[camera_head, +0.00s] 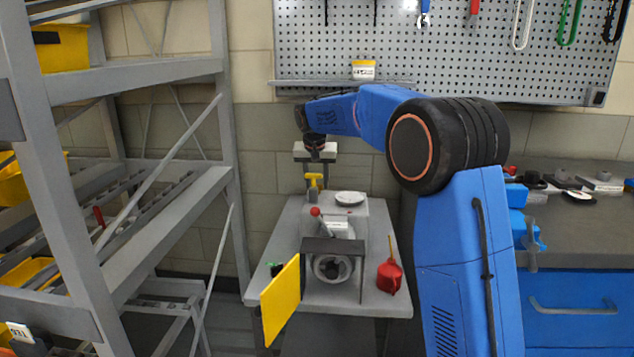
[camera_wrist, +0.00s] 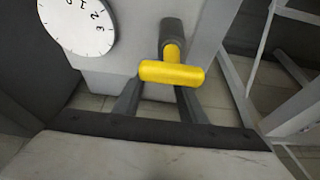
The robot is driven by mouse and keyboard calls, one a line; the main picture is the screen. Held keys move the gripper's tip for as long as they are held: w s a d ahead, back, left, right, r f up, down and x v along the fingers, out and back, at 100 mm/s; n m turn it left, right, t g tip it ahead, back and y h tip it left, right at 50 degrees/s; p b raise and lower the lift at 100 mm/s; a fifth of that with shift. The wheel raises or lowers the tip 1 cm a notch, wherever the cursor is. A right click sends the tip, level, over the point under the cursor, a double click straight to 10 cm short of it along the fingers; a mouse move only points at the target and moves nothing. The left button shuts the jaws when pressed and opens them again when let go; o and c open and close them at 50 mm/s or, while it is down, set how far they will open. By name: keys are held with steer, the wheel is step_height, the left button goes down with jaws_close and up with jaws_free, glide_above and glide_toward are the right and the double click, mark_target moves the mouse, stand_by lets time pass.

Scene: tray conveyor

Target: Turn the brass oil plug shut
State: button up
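The brass oil plug is a yellow T-handle (camera_wrist: 172,73) on a short stem, set in a dark grey neck (camera_wrist: 173,32). Its crossbar lies nearly level across the wrist view. In the head view the plug (camera_head: 314,179) stands at the back of the grey machine on the bench. My gripper (camera_head: 315,163) is above it, pointing down. In the wrist view the two grey fingers of my gripper (camera_wrist: 158,94) are apart, with their tips close to the crossbar. Whether they touch it cannot be told. Nothing is held between them.
A white dial (camera_wrist: 78,25) sits beside the plug. On the bench (camera_head: 386,303) are a red-knobbed lever (camera_head: 315,211), an open yellow door (camera_head: 281,301) and a red oil can (camera_head: 389,276). A grey shelf rack (camera_head: 150,210) stands left; a pegboard (camera_head: 440,60) hangs behind.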

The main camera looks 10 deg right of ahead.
steer(key=shift+r, duration=0.1)
steer(key=v, duration=1.7)
steer(key=shift+r, duration=0.15)
